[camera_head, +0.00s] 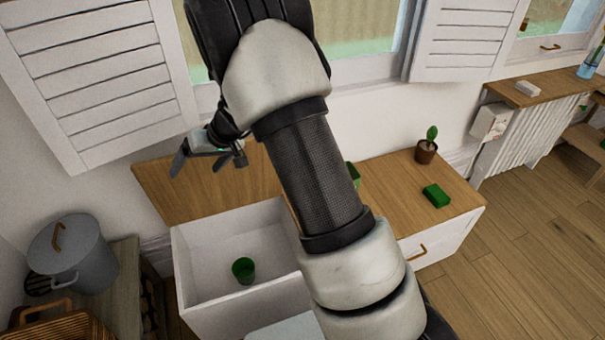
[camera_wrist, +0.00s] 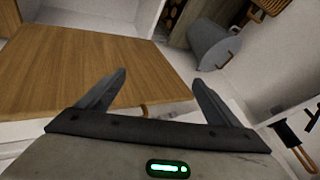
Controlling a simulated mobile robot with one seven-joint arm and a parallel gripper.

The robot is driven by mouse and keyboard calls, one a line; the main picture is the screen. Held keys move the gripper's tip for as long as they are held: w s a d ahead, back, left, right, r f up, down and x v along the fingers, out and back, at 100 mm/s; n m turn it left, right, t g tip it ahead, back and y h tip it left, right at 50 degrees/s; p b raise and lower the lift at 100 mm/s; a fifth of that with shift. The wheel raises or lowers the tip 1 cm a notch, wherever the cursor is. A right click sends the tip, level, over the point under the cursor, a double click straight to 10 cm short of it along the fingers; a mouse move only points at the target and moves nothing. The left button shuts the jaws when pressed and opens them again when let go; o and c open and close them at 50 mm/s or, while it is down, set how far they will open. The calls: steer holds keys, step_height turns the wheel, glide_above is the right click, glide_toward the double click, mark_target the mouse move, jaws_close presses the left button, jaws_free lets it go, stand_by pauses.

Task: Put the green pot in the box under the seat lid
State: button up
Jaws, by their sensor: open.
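A small green pot (camera_head: 243,270) stands on the floor of the white open box (camera_head: 205,235) under the bench seat in the head view. The wooden seat lid (camera_head: 185,190) is raised at the back of the box. It fills the left of the wrist view (camera_wrist: 80,65). My gripper (camera_head: 208,160) is open and empty, above and in front of the raised lid, apart from the pot. Its two fingers (camera_wrist: 158,78) are spread in the wrist view. The pot cannot be made out in the wrist view.
On the fixed seat top (camera_head: 395,190) are a green block (camera_head: 436,195), a potted cactus (camera_head: 426,152) and another green thing (camera_head: 352,175), partly hidden by my arm. A grey lidded bin (camera_head: 75,262) stands left. White shutters (camera_head: 95,75) are behind. Floor at right is clear.

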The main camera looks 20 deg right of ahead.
steer(key=s+d+r, duration=0.2)
steer(key=s+r, duration=0.5)
steer(key=r, duration=0.2)
steer(key=s+d+r, duration=0.3)
steer(key=s+r, duration=0.5)
steer(key=r, duration=0.1)
steer(key=s+d+r+m+h, duration=0.1)
steer(key=s+d+r+h, duration=0.1)
steer(key=s+d, duration=0.3)
steer(key=s+d+r+m+t+h, duration=0.1)
steer(key=s+d+h, duration=0.3)
steer(key=s, duration=0.9)
steer(key=shift+s+d+r, duration=0.35)
steer(key=shift+d+r, duration=0.15)
steer(key=shift+d, duration=0.65)
